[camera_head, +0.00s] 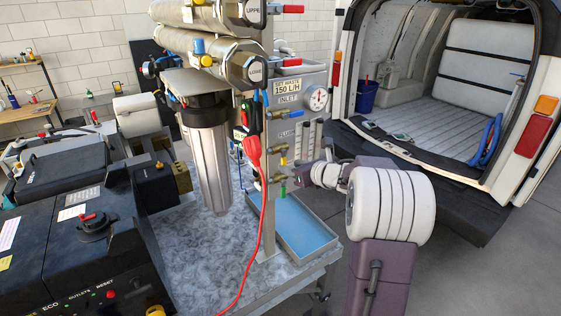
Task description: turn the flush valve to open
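A label reading FLUSH (287,134), partly cut off, is on the grey panel below the INLET label. A small brass valve (278,151) with a coloured handle sits just below it, and I take this to be the flush valve. Its handle angle is too small to read. My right gripper (292,176) reaches in from the right, low in front of the panel. Its fingertips are beside the lower fittings, a little below and right of that valve. Whether it touches anything, or is open or shut, cannot be told. My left gripper is not in view.
A pressure gauge (316,98) is above. A blue tray (302,228) lies below. An open van (430,100) is behind right.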

